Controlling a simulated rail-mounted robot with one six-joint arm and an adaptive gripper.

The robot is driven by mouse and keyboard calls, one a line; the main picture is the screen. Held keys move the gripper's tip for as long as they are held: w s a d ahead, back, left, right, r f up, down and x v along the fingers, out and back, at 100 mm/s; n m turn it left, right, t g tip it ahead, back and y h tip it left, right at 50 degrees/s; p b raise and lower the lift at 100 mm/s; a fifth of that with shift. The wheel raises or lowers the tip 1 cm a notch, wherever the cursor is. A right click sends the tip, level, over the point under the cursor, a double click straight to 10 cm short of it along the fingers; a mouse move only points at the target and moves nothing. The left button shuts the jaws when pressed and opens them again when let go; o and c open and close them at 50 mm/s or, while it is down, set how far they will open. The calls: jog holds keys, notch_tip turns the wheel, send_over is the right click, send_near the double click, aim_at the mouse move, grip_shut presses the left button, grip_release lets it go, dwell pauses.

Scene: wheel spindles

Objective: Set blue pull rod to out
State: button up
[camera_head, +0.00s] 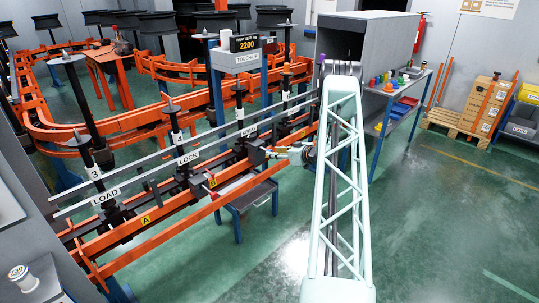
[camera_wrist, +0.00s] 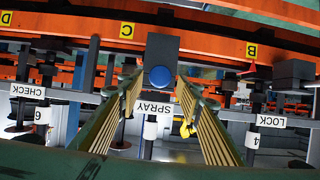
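The blue pull rod shows in the wrist view as a round blue knob (camera_wrist: 160,77) on the front of a dark grey block (camera_wrist: 163,50). My gripper (camera_wrist: 160,86) is open, with one ribbed finger on each side of the knob in the picture. A gap shows between the knob and each finger, and I cannot tell how far ahead of the fingertips it lies. In the head view my gripper (camera_head: 284,153) points left at the orange rail, close to a dark block (camera_head: 255,152). The blue knob is not distinguishable there.
An upside-down SPRAY label (camera_wrist: 155,108) hangs beyond the gripper, between CHECK and LOCK labels. Another dark block (camera_wrist: 294,71) stands to the right. A blue-legged bench (camera_head: 400,108) is behind my arm. The green floor at right is open.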

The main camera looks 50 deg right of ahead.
jog(key=shift+b+x, duration=0.3)
jog(key=shift+x, duration=2)
